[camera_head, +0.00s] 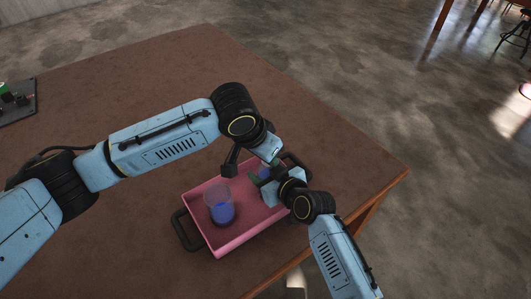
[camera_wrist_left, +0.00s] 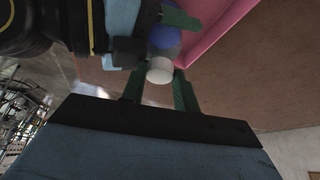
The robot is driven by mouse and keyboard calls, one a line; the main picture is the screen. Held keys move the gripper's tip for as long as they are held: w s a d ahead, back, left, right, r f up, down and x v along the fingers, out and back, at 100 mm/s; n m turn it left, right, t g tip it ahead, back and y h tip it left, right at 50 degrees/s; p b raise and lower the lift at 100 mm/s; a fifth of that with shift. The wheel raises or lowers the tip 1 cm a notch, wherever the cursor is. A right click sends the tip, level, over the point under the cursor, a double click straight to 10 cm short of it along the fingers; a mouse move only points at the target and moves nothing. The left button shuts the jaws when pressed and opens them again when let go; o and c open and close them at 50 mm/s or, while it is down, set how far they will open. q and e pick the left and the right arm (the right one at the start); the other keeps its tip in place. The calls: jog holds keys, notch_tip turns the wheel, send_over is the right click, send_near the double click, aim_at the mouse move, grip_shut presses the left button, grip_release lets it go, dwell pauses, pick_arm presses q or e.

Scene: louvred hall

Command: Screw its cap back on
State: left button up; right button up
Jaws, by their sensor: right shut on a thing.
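A small bottle with blue contents (camera_wrist_left: 163,40) shows in the left wrist view, its white cap (camera_wrist_left: 160,71) in line with its end. I cannot tell whether the cap sits on the neck or just off it. My right gripper (camera_head: 263,174) is shut on this bottle over the tray's far end; a finger of it also shows in the left wrist view. My left gripper (camera_wrist_left: 160,82) has its two fingers on either side of the cap; whether they touch it is unclear. In the head view my left gripper is mostly hidden behind its wrist.
A pink tray (camera_head: 235,248) with dark handles lies on the brown table (camera_head: 130,75) near its corner. A clear cup with blue contents (camera_head: 222,212) stands in it. A dark board with small items (camera_head: 17,104) lies far left. The table beyond my left arm is clear.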

pick_arm(q)
jog(key=shift+s+a+r, duration=0.3)
jog(key=shift+s+r, duration=0.2)
jog(key=shift+r, duration=0.05)
jog(key=shift+s+a+r, duration=0.25)
jog(key=shift+s+r, duration=0.2)
jog(key=shift+r, duration=0.1)
jog(key=shift+c, duration=0.2)
jog(key=shift+w+r, duration=0.1)
jog(key=c, duration=0.4)
jog(key=shift+c, duration=0.2)
jog(key=shift+w+d+f, duration=0.15)
jog(key=shift+f, duration=0.2)
